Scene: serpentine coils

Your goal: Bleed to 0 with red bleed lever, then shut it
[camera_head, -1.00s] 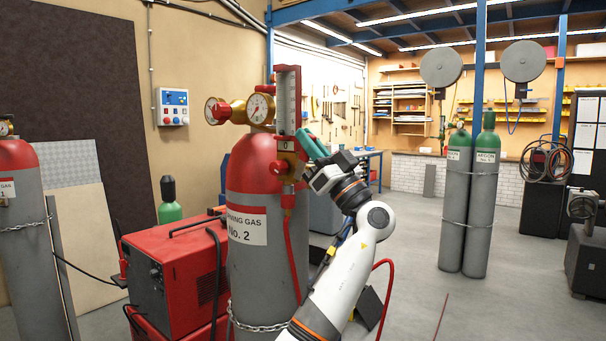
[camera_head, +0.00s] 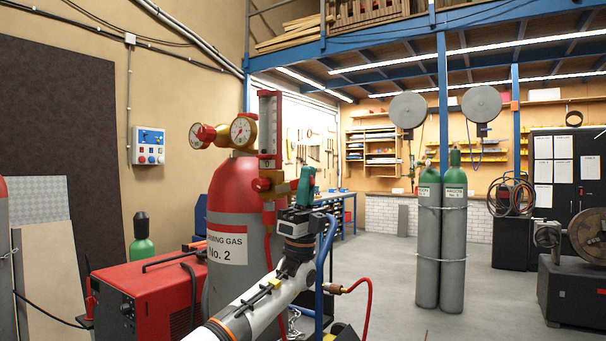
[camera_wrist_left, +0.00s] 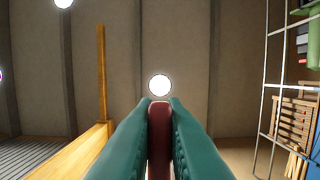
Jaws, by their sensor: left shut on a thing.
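The grey gas cylinder No. 2 (camera_head: 232,222) has a red shoulder and stands upright left of my left gripper (camera_head: 307,178). Two round gauges (camera_head: 243,130) sit on brass fittings at its top; their readings are too small to tell. A tall red-framed tube (camera_head: 269,125) stands beside them, with a brass block and red knob (camera_head: 262,185) below. My left gripper's teal fingers point up, right of this block. In the left wrist view they are shut on a dark red bar (camera_wrist_left: 160,135), apparently the bleed lever; in the head view the fingers hide it. My right gripper is out of view.
A red welding machine (camera_head: 150,295) stands at lower left. A blue hose and a red hose (camera_head: 366,310) hang close to my left forearm. Two green-topped cylinders (camera_head: 453,230) stand farther right. The floor between is clear.

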